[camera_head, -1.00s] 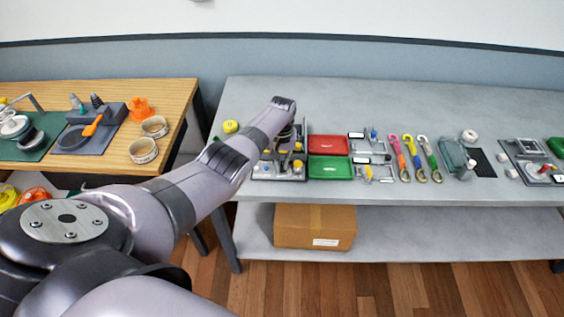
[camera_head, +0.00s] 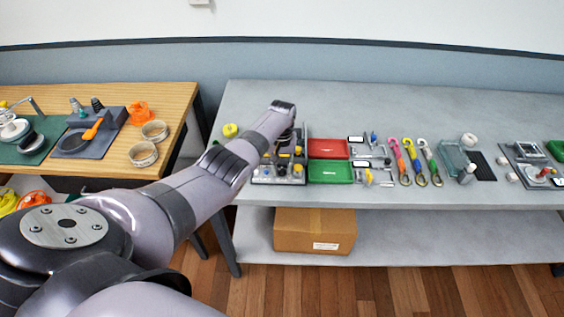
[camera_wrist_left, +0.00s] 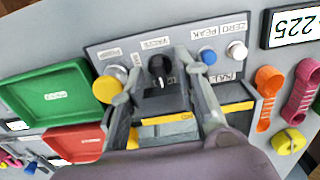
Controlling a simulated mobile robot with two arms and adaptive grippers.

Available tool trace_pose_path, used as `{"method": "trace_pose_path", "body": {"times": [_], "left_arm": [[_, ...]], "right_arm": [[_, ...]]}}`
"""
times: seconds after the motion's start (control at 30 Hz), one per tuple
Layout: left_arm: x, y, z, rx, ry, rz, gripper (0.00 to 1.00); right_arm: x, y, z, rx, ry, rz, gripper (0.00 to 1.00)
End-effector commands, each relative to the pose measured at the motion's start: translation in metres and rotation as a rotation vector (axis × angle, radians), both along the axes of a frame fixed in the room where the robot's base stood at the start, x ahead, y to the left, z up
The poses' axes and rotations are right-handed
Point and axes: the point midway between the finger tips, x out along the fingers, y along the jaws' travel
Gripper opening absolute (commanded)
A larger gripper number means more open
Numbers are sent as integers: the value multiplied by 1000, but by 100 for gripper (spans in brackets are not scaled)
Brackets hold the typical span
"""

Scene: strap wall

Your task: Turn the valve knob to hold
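The valve knob (camera_wrist_left: 160,67) is a small black knob under a VALVE label on a grey panel (camera_wrist_left: 125,48) in the left wrist view. My left gripper (camera_wrist_left: 159,63) is open, its two grey fingers apart on either side of the knob. I see a gap beside the knob, and cannot tell whether a finger touches it. Its pointer setting is too small to read. In the head view my left arm reaches over the panel (camera_head: 268,173) and hides much of it, including the knob. My right gripper is not in view.
A yellow knob (camera_wrist_left: 107,90) is left of the valve knob; a blue button (camera_wrist_left: 208,57) and a white button (camera_wrist_left: 237,50) are right. A display (camera_wrist_left: 292,25) and green tray (camera_wrist_left: 55,95) stand nearby. Other tools line the grey bench (camera_head: 420,110).

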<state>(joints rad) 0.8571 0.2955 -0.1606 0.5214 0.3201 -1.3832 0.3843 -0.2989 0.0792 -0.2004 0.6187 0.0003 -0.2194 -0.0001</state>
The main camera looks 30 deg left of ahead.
Motion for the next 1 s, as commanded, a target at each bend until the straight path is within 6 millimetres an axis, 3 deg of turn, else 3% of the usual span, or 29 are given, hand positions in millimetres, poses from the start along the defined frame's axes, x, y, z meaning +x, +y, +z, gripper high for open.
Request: {"method": "trace_pose_path", "body": {"times": [0.27,0.5,0.7,1.0], "left_arm": [[0,1,24,1,-4,-1,29],[1,1,75,1,-5,0,29],[1,1,107,1,-3,1,29],[0,1,120,1,-1,2,29]], "right_arm": [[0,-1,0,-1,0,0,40],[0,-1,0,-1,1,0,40],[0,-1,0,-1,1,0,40],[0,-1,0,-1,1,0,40]]}}
